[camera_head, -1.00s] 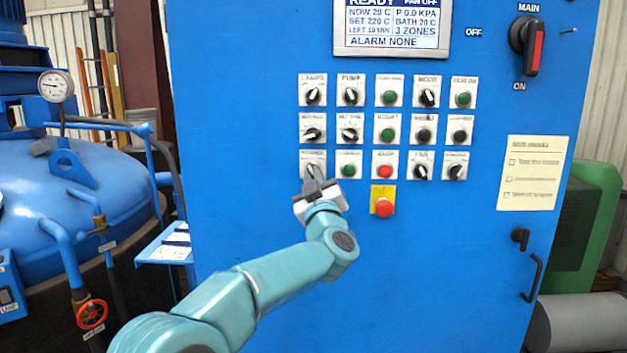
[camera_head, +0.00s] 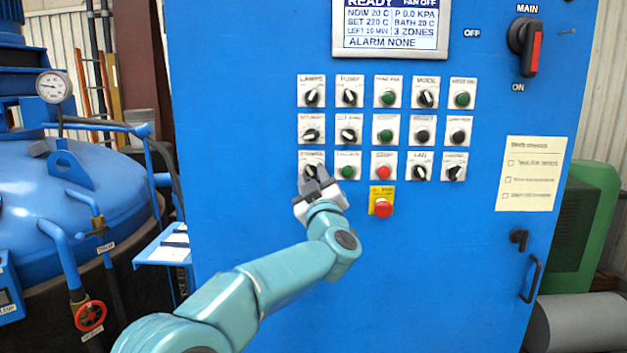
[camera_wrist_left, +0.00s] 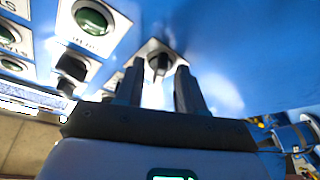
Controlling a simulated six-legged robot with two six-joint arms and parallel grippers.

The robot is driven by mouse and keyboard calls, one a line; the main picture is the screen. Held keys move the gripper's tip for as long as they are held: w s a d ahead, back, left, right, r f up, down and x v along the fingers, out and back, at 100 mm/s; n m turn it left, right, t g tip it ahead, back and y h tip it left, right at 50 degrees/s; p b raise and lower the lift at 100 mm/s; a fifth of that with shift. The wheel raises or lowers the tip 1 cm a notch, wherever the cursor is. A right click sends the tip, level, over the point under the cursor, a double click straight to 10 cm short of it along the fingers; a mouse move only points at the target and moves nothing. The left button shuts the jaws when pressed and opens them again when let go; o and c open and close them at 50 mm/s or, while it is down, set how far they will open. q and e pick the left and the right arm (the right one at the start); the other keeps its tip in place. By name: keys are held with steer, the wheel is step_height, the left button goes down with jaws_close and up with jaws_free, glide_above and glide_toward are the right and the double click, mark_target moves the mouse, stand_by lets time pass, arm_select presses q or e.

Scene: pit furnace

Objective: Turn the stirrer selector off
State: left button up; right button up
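The selector at the lower left of the blue panel (camera_head: 311,168) is a black knob on a white plate; its label is too blurred to read for certain. My left gripper (camera_head: 318,180) is just in front of it and partly covers it. In the left wrist view the black knob (camera_wrist_left: 159,61) lies between and just beyond the two dark fingertips (camera_wrist_left: 160,76). The fingers are apart, with a gap on both sides of the knob, so the gripper is open. Whether a fingertip touches the knob's plate cannot be told. My right gripper is out of view.
A green button (camera_head: 347,171) and a red button (camera_head: 384,171) sit right of the selector. A red emergency button on a yellow plate (camera_head: 382,202) is below them. More knobs fill the rows above.

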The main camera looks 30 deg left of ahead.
arm_select(q)
steer(key=b+v, duration=0.4)
steer(key=v, duration=1.2)
steer(key=shift+d, duration=0.15)
